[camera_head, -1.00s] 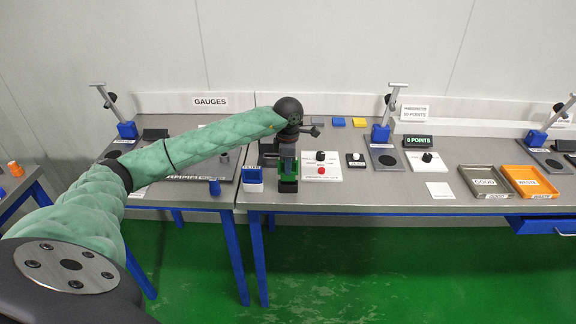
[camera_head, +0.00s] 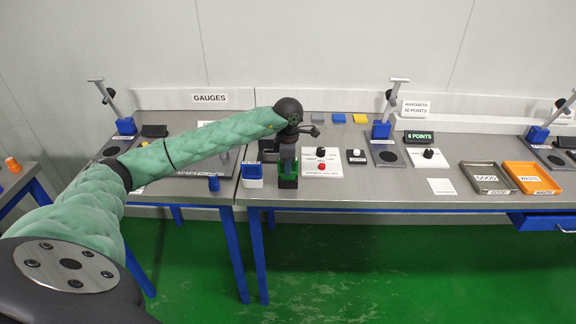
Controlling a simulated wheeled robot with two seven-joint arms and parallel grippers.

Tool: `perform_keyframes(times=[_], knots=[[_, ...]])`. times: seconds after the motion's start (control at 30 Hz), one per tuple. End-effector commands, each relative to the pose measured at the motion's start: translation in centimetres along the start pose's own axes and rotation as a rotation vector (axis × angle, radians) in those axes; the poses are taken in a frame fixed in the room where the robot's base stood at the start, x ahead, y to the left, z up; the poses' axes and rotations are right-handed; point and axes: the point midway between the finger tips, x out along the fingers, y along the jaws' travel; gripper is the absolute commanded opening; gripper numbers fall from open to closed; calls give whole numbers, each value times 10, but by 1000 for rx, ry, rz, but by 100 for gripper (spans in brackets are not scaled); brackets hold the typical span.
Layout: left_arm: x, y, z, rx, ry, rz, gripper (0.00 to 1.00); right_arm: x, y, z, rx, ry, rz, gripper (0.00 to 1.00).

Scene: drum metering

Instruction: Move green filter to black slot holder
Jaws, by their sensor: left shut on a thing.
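My left gripper (camera_head: 288,152) points down at the front of the middle bench, its arm coming in from the left. It is shut on a green piece, taken as the green filter (camera_head: 288,168), which is small and partly hidden by the fingers. Green and black parts show together below the fingers, at the bench's front edge. A dark block (camera_head: 268,147) stands just left of the gripper. I cannot tell which dark part is the black slot holder, or whether the filter sits inside a slot. My right gripper is not in view.
A blue holder (camera_head: 252,174) stands close left of the gripper. A white panel with knobs (camera_head: 322,162) lies close right. Grey, blue (camera_head: 339,118) and yellow (camera_head: 360,119) pieces lie behind. The good tray (camera_head: 486,178) and orange waste tray (camera_head: 531,179) are far right.

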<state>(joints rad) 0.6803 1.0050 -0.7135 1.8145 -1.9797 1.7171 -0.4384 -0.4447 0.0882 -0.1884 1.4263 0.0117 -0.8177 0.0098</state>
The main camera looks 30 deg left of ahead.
Motion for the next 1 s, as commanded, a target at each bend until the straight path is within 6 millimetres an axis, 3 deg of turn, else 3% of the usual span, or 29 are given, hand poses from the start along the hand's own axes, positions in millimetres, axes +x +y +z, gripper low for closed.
perform_keyframes(times=[0.9, 0.93, 1.0], knots=[[19, 0, 0, 0, 0, 0, 0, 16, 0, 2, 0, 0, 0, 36], [18, 0, 0, 0, 0, 0, 20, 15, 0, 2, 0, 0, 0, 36], [18, 0, 0, 0, 0, 0, 34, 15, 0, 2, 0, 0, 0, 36]])
